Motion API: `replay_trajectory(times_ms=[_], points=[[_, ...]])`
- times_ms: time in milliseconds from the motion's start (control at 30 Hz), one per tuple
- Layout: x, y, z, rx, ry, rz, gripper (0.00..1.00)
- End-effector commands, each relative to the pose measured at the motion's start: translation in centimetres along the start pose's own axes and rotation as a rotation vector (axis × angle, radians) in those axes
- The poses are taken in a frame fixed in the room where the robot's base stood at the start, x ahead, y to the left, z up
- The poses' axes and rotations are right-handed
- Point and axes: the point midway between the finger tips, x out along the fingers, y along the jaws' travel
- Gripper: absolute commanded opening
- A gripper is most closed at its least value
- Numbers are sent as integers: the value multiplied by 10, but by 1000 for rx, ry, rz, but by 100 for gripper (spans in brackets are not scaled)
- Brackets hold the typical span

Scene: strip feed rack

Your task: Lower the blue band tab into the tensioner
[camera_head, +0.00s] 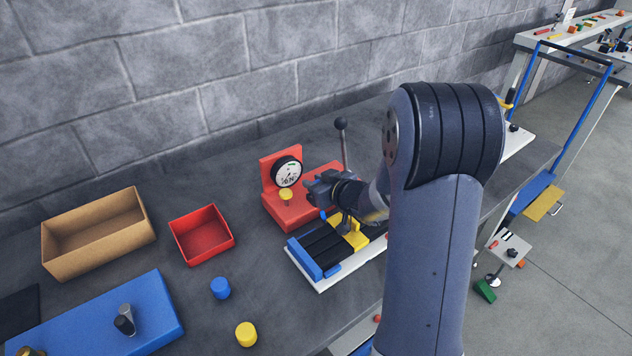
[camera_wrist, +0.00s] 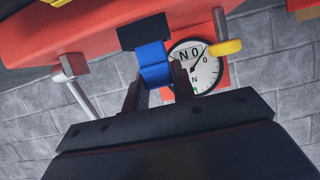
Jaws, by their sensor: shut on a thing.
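The red tensioner (camera_head: 290,212) stands on the bench, with a round dial gauge (camera_head: 287,172) on its upright plate. The gauge also shows in the wrist view (camera_wrist: 196,72). My gripper (camera_head: 322,205) is beside the tensioner's right part, and its dark fingers show in the wrist view (camera_wrist: 156,88). The fingers are shut on the blue band tab (camera_wrist: 153,62), a small piece of which shows below the gripper in the head view (camera_head: 323,215). The tab's far end meets or overlaps a black block (camera_wrist: 143,32); I cannot tell whether it is inside.
A lever with a black knob (camera_head: 341,124) rises just behind my gripper. A white-based rack (camera_head: 318,284) with black strips and blue and yellow blocks lies in front. A red bin (camera_head: 203,236), cardboard box (camera_head: 60,264) and blue board (camera_head: 75,335) are left.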

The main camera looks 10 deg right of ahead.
Motion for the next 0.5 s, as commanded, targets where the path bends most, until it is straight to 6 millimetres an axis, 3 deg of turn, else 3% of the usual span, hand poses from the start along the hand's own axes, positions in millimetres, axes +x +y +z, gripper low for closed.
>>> replay_trajectory(times_ms=[400,433,500], points=[[2,0,4,0,0,0,3],[2,0,4,0,0,0,26],[2,0,4,0,0,0,31]])
